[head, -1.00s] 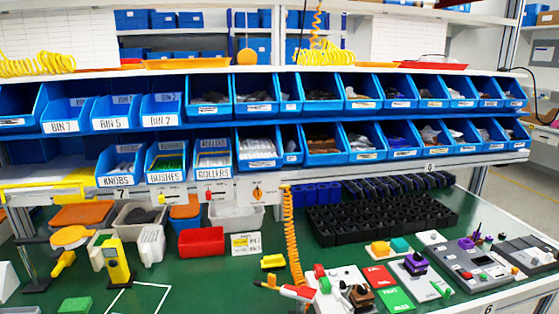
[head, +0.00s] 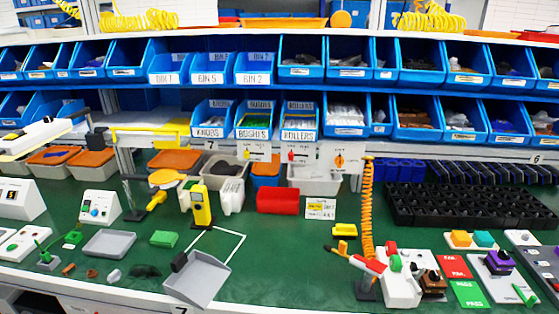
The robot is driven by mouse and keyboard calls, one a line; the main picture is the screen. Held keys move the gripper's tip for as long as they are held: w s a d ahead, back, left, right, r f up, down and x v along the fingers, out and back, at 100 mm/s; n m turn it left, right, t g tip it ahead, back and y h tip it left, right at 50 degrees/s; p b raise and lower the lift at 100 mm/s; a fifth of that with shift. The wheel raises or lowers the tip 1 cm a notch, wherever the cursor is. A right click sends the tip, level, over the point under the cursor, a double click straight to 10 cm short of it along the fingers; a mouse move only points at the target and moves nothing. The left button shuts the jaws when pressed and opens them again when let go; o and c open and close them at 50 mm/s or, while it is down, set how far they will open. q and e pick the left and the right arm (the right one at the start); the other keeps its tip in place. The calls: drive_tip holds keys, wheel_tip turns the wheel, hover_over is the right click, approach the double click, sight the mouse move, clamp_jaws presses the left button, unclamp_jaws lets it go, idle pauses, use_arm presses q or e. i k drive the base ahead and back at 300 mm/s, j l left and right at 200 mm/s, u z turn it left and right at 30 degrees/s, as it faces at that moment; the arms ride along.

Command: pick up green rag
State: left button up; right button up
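A small green piece (head: 163,239), which looks like the folded green rag, lies flat on the green bench top in the left half of the head view. It lies between a grey tray and a white outlined square. Nothing touches it. Neither my left nor my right gripper shows in this view.
A grey shallow tray (head: 110,243) lies left of the rag. A grey scoop (head: 200,278) with a black handle lies to its front right. A yellow device (head: 201,207) and a red bin (head: 278,200) stand behind.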

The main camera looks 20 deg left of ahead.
sight(160, 239)
drive_tip(key=u, duration=1.35)
drive_tip(key=k+j, duration=0.05)
